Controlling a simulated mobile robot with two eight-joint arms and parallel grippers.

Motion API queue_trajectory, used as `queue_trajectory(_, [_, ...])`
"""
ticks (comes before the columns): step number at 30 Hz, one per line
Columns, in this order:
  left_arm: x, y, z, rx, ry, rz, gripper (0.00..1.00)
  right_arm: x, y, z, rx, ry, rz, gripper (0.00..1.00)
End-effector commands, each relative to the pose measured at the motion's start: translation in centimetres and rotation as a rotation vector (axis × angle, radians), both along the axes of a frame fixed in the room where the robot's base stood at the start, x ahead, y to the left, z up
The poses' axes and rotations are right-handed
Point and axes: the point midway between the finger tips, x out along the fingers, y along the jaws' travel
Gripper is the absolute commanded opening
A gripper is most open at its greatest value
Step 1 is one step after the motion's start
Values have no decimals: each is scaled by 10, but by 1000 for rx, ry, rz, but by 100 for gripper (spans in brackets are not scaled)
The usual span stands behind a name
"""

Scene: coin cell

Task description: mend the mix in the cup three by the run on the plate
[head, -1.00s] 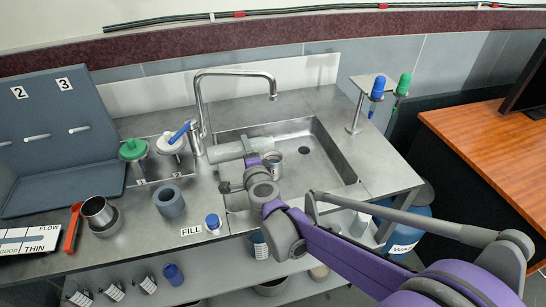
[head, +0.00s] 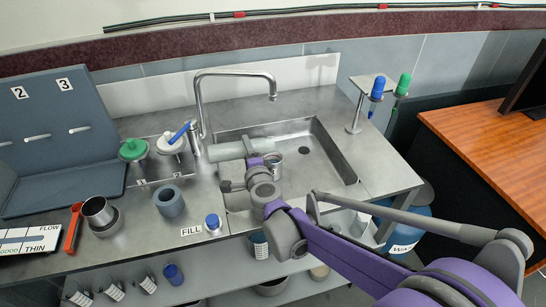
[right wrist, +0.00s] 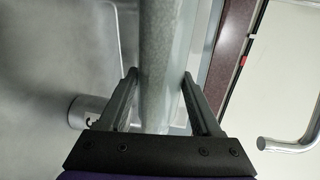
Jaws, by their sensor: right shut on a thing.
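My right gripper (right wrist: 160,85) is shut on a long pale grey bar (right wrist: 158,60), which runs between its fingers in the right wrist view. In the head view this looks like a grey cylinder (head: 228,151) over the sink's left back part; I cannot tell what it is. A metal cup (head: 277,162) with a label stands in the sink just right of my wrist; its number is unreadable. A cup-like metal shape (right wrist: 85,112) also shows in the wrist view. A chart (head: 30,241) marked FLOW, GOOD and THIN lies far left. My left gripper is out of view.
A tap (head: 200,98) arches behind the sink (head: 341,183). A board (head: 60,140) carries numbers 2 and 3.

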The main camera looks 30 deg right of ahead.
Motion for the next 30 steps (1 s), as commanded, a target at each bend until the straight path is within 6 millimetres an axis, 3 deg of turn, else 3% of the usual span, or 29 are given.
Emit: queue_trajectory(30, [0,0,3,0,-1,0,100,0,-2,-1,60,-14,0,0])
